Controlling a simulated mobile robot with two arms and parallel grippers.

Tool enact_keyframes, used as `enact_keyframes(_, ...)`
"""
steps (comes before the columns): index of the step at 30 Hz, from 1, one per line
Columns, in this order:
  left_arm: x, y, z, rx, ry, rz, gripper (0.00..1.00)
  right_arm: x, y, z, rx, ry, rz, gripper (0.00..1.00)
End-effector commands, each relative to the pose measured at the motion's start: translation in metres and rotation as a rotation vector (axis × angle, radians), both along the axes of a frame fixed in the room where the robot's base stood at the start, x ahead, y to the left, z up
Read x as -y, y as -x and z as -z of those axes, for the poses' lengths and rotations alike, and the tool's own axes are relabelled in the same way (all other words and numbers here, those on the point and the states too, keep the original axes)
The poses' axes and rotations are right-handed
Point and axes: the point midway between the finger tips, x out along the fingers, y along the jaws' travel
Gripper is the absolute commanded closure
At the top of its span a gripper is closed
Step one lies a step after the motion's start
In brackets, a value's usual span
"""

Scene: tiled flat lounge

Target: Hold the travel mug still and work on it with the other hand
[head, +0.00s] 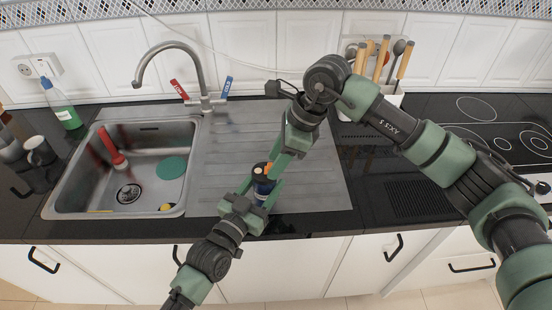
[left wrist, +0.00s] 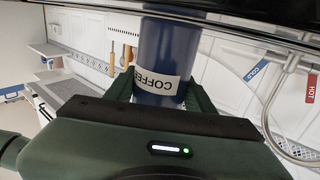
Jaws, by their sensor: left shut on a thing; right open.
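The travel mug (head: 264,189) is dark blue with a black top and a bit of orange. It stands over the front part of the sink's drainboard. In the left wrist view the mug (left wrist: 168,50) shows a white label reading COFFEE, upside down in the picture. My left gripper (head: 257,196) comes from the front and is shut on the mug's body, a finger on each side. My right gripper (head: 273,171) comes down from the upper right, open, with its fingers at the mug's top. Its fingers partly hide the top, and I cannot tell whether they touch it.
The sink basin (head: 89,206) at left holds a red-handled brush (head: 111,146) and a green round thing (head: 172,167). A faucet (head: 203,96) stands behind. A green bottle (head: 62,106) is at far left. A utensil holder (head: 386,98) and the hob (head: 490,135) are at right.

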Motion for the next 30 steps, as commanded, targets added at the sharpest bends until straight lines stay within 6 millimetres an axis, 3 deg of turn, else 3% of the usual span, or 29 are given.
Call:
enact_keyframes(5, 0.001, 0.001, 0.001, -0.003, -0.001, 0.002, 0.94, 0.004, 0.000, -0.011, 0.003, 0.000, 0.000, 0.58)
enact_keyframes(15, 0.001, 0.001, 0.001, -0.003, -0.001, 0.002, 0.94, 0.031, 0.002, -0.075, 0.005, -0.001, 0.001, 0.58)
enact_keyframes(21, 0.001, 0.001, 0.001, -0.002, 0.000, 0.002, 0.94, 0.042, 0.003, -0.102, 0.003, -0.001, 0.001, 0.58)
enact_keyframes(30, 0.001, 0.001, 0.001, -0.002, -0.001, 0.002, 0.94, 0.046, 0.004, -0.111, 0.000, 0.000, 0.001, 0.58)
